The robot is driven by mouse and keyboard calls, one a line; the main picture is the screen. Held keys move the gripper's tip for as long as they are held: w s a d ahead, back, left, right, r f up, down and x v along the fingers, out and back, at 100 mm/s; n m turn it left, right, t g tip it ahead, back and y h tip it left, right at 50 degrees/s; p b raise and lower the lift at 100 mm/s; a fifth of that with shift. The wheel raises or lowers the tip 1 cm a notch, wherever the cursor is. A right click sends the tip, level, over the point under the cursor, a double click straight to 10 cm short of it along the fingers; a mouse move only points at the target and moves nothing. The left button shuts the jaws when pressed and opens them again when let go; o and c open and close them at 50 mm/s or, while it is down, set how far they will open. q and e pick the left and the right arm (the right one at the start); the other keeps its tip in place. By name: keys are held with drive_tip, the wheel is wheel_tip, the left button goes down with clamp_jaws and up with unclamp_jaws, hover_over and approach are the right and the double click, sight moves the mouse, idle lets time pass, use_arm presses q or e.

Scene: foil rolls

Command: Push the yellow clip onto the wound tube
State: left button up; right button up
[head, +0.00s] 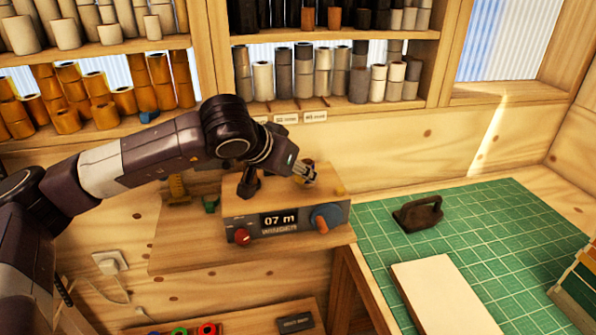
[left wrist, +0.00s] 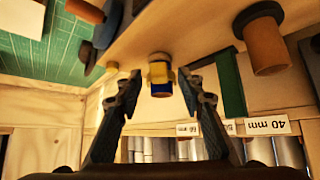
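My left gripper (head: 308,174) is over the top of the winder box (head: 268,228) in the head view. In the left wrist view its two dark fingers (left wrist: 159,82) are spread, with a small gap to each side of the yellow clip (left wrist: 158,72). The clip shows at a short upright tube (left wrist: 161,89) with a pale end and a blue band. I cannot tell how far the clip sits around the tube. In the head view the gripper hides both. My right gripper is in neither view.
A green cutting mat (head: 470,240) lies to the right, with a dark handled tool (head: 418,213) and a pale board (head: 445,298). Shelves of rolls (head: 303,75) stand behind. An orange roll with a dark cap (left wrist: 267,45) stands beside the gripper.

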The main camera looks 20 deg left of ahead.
use_arm(q)
drive_tip(key=v, duration=1.2)
drive_tip(key=shift+s+f, duration=0.1)
idle(0.4)
